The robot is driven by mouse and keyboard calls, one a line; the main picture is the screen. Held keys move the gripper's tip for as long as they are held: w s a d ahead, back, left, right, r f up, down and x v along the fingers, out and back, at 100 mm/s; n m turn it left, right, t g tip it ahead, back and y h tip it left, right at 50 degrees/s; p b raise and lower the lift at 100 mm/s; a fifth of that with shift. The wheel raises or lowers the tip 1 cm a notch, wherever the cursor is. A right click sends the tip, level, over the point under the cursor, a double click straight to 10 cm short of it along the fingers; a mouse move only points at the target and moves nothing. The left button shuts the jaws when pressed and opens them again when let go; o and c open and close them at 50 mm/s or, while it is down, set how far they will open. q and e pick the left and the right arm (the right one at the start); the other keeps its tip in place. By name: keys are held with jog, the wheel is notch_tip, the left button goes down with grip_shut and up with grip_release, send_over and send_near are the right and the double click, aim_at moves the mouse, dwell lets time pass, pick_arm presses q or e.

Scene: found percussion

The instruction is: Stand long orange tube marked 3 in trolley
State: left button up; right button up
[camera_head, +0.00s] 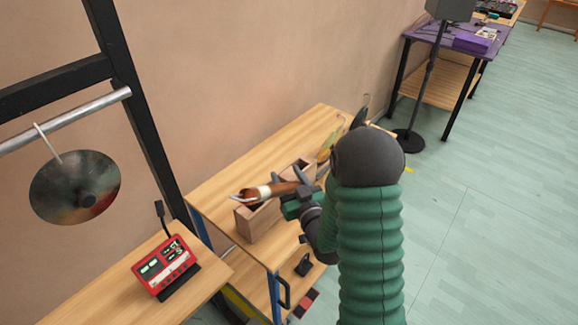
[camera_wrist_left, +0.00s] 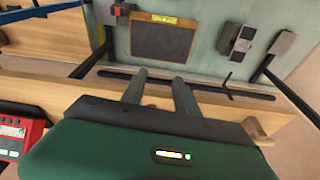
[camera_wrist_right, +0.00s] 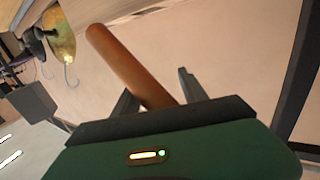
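An orange-brown tube (camera_head: 285,189) with a pale band lies across my right gripper (camera_head: 288,178) in the head view, above an open wooden box (camera_head: 262,222). In the right wrist view the tube (camera_wrist_right: 125,60) passes between the two fingers, tilted, with its far end free against the wall. No number on it is legible. The box stands on a wooden-topped unit (camera_head: 222,192) with a blue frame, which looks like the trolley. My left gripper (camera_wrist_left: 160,90) is open and empty in its wrist view; it does not show in the head view.
A red device (camera_head: 167,267) stands on a wooden table at lower left. A dark gong (camera_head: 75,187) hangs from a rail. A speaker stand (camera_head: 410,140) and purple table (camera_head: 440,34) are at the back right. Green floor is clear at right.

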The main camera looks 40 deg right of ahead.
pick_arm(q)
jog(key=v, duration=0.1)
jog(key=p+v, duration=0.1)
jog(key=v, duration=0.1)
jog(key=shift+w, duration=0.25)
pick_arm(e)
jog(key=shift+s+a+r, duration=0.1)
jog(key=shift+s+a, duration=0.15)
jog(key=shift+s, duration=0.45)
jog(key=shift+o, duration=0.6)
jog(key=o, duration=1)
jog(key=shift+o, duration=0.2)
